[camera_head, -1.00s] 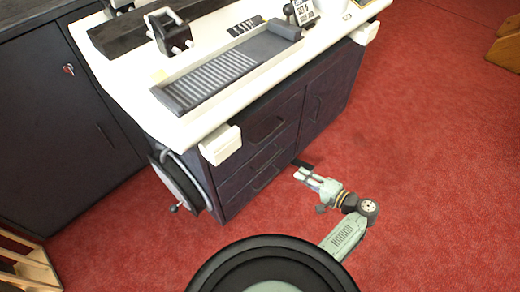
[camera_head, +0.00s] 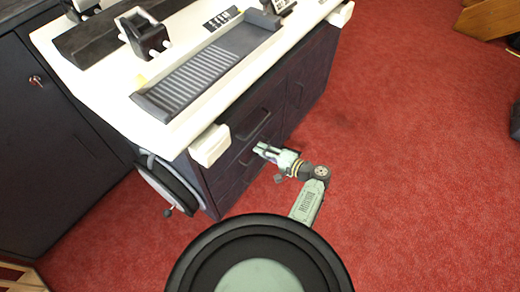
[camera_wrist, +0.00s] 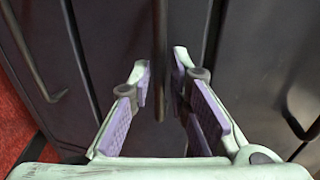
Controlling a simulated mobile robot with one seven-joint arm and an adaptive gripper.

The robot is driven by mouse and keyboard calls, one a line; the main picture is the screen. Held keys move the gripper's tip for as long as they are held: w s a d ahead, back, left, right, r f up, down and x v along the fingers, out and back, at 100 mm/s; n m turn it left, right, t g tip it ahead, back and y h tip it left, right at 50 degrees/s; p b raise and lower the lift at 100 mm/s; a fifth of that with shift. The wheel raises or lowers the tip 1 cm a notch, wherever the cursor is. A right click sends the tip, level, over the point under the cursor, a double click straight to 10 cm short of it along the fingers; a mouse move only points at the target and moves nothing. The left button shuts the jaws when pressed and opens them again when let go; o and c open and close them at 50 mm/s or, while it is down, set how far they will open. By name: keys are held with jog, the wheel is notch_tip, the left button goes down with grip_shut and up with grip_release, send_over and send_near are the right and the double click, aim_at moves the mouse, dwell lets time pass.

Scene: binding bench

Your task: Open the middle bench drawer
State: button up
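The bench (camera_head: 186,95) has a stack of dark drawers in its front. The middle drawer (camera_head: 238,161) looks shut, its front level with its neighbours. My gripper (camera_head: 258,147) is at this drawer's front in the head view and covers part of it. In the wrist view, the middle drawer's bar handle (camera_wrist: 160,40) runs between the two fingertips of my gripper (camera_wrist: 161,75). The purple-padded fingers are open, one on each side of the bar, with gaps showing. The handle's lower end lies between the fingers.
Neighbouring drawer handles show at left (camera_wrist: 30,55) and right (camera_wrist: 296,115) in the wrist view. A white block (camera_head: 209,146) juts from the bench corner, with a wheel (camera_head: 165,187) below it. Red floor (camera_head: 400,180) is clear to the right.

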jog(key=shift+w+a+f, duration=0.15)
jog(key=shift+w+a, duration=0.2)
jog(key=shift+a, duration=0.2)
jog(key=shift+c, duration=0.4)
grip_shut()
